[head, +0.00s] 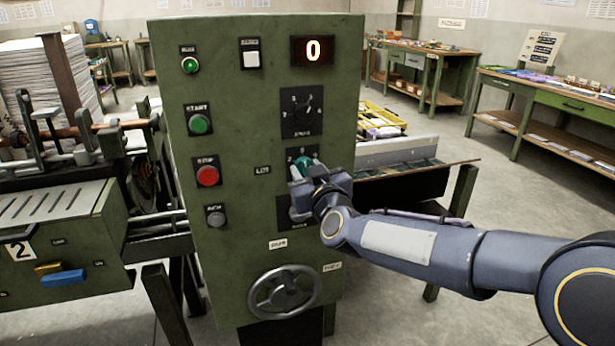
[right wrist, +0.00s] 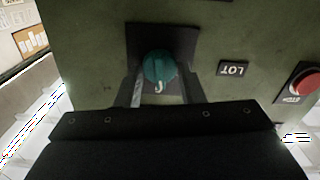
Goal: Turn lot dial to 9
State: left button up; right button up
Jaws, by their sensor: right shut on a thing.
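The lot dial is a teal knob (head: 303,165) on a dark square plate, beside a small LOT label (head: 263,170) on the green machine panel. In the right wrist view the teal knob (right wrist: 159,67) shows a pale pointer mark on its lower side, and the LOT label (right wrist: 233,69) appears upside down. My right gripper (head: 302,172) is at the dial, its fingers shut on the knob from both sides. The gripper hides much of the dial's scale, so the number it points to cannot be read. My left gripper is not in view.
The green control panel (head: 240,110) carries a display (head: 313,50) reading 0, a green start button (head: 200,124), a red stop button (head: 207,175), another dial (head: 303,110) above and a handwheel (head: 285,291) below. A metal-edged shelf (head: 397,150) lies right of the panel.

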jog(key=shift+f+m+b, duration=0.15)
jog(key=shift+m+b, duration=2.3)
jog(key=shift+m, duration=4.35)
jog(key=o, duration=1)
jog(key=shift+d, duration=0.1)
jog(key=v, duration=0.8)
jog(key=shift+w, duration=0.1)
